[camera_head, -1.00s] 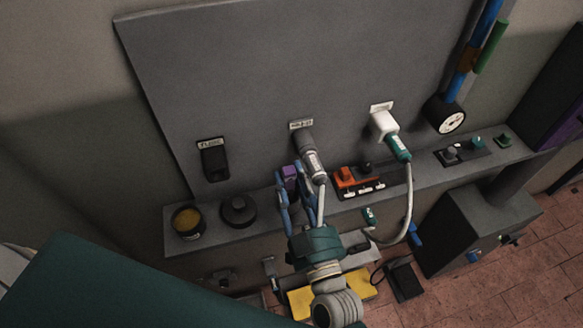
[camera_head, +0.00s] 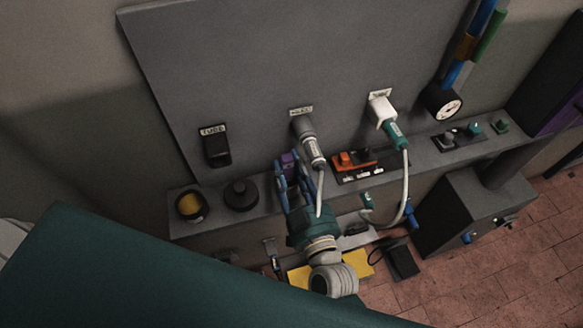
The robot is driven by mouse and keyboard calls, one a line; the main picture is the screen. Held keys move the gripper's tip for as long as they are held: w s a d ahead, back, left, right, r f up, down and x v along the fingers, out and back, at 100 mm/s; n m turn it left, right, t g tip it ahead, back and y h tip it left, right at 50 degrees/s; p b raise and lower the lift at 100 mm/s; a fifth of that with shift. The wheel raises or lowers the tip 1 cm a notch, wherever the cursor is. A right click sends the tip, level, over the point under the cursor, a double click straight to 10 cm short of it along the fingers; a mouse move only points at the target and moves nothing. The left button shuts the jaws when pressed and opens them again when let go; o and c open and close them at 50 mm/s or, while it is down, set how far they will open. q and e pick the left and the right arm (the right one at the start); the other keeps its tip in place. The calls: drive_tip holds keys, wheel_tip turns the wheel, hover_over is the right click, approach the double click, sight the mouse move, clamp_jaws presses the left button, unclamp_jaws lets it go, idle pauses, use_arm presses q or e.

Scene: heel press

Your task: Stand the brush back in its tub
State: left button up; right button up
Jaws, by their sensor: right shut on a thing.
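My right gripper (camera_head: 289,166) has blue fingers shut on a small purple piece (camera_head: 288,158), just below the grey plug on the panel. The piece is mostly hidden between the fingers, and I cannot tell for sure that it is the brush. I see no other brush. My left gripper is not in view.
The narrow grey shelf (camera_head: 205,229) runs under the upright panel (camera_head: 255,70). A grey plug (camera_head: 309,143) and a white plug (camera_head: 381,109) with hanging cables are close right of my gripper. An orange-topped switch box (camera_head: 355,161) stands on the shelf. A dark machine (camera_head: 460,220) is lower right.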

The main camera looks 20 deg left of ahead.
drive_tip(key=o, duration=1.2)
drive_tip(key=shift+f, duration=0.15)
drive_tip(key=shift+c, duration=0.2)
drive_tip(key=shift+r, duration=0.2)
drive_tip(key=b+v, duration=0.3)
drive_tip(key=v, duration=0.9)
